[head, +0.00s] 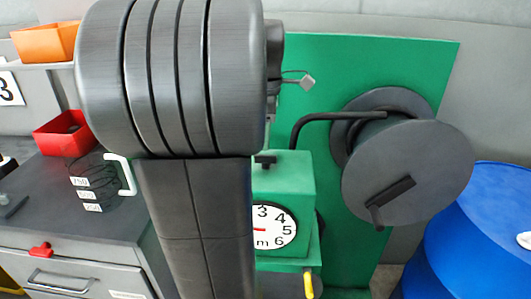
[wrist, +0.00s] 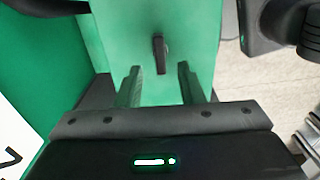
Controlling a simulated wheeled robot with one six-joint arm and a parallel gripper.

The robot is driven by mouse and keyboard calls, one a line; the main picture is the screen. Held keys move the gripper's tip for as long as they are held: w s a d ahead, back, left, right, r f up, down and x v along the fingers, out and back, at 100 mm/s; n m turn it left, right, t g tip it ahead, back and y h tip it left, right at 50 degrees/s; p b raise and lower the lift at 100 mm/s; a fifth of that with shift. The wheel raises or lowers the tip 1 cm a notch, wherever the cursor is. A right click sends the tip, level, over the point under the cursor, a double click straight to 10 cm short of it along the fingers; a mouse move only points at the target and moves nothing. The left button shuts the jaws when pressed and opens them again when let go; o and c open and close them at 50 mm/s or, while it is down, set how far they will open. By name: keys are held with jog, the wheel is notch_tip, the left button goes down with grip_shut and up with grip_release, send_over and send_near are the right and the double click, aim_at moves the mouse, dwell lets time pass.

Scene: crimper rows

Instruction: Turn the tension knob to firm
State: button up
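A small dark bar-shaped knob (wrist: 160,55) stands on the green housing (wrist: 190,25) in the wrist view. It looks like the tension knob, but I see no setting marks by it. My gripper (wrist: 159,77) is open and empty. Its two fingers point at the housing, one on each side of the knob's line, with the knob just beyond the tips. In the head view a dark knob (head: 265,160) sits on top of the green housing (head: 285,178), above a white dial (head: 270,227) with a red pointer. My arm hides the gripper and part of the dial there.
A dark reel (head: 430,165) on a bent bar stands right of the housing, before a green panel (head: 330,80). A blue drum (head: 480,245) is at the right. A yellow lever (head: 308,285) hangs below the dial. A red bin (head: 62,132) and a grey cabinet (head: 75,255) are left.

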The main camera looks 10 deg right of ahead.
aim_at(266, 159)
jog(key=shift+f, duration=2.35)
grip_shut()
